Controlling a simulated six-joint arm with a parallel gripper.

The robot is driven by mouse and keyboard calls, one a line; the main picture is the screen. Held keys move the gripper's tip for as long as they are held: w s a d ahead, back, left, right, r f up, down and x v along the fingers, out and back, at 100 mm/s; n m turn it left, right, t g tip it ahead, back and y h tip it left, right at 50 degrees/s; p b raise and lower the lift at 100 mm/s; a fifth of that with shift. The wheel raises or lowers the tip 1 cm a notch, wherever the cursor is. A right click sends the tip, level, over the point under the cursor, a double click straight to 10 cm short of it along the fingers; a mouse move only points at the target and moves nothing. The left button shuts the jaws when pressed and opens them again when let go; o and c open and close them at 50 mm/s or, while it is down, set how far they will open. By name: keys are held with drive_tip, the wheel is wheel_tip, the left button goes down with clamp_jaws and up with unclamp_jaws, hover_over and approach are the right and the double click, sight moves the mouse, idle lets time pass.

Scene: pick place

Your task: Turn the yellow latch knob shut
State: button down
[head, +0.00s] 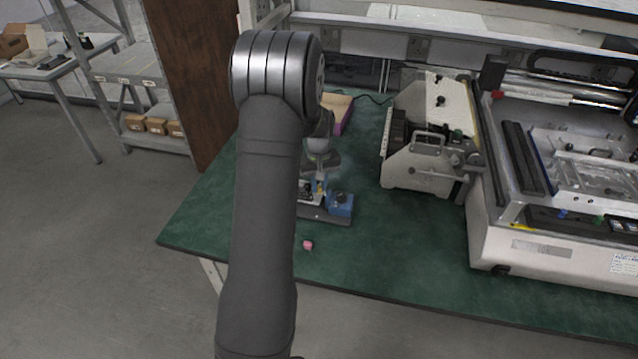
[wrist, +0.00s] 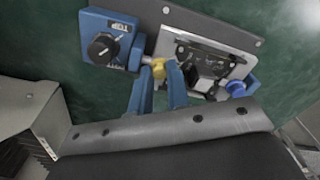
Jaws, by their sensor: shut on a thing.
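The yellow latch knob (wrist: 159,68) sits between the tips of my gripper's blue fingers (wrist: 158,76) in the wrist view. My gripper is shut on it. The knob is on a short metal shaft between a blue box (wrist: 104,45) with a black dial and a silver plate (wrist: 196,68) carrying a small dark mechanism. All of these are on a grey base plate (wrist: 215,32). In the head view, the blue box (head: 340,204) and base plate (head: 326,217) stand on the green bench. My arm hides part of the fixture there, and the knob's exact angle is unclear.
A blue knob (wrist: 237,88) is at the fixture's other side. A small pink object (head: 307,244) lies on the green bench (head: 390,240). A white machine (head: 430,140) stands right of the fixture, with a larger machine (head: 550,225) beyond. The front bench is mostly clear.

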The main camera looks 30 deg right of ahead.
sight(319, 187)
drive_tip(key=m, duration=0.4)
drive_tip(key=shift+m, duration=2.2)
drive_tip(key=c, duration=1.4)
unclamp_jaws()
drive_tip(key=shift+o, duration=0.2)
wheel_tip(319, 187, up, 18)
drive_tip(key=shift+f, duration=0.25)
drive_tip(key=shift+f, duration=0.1)
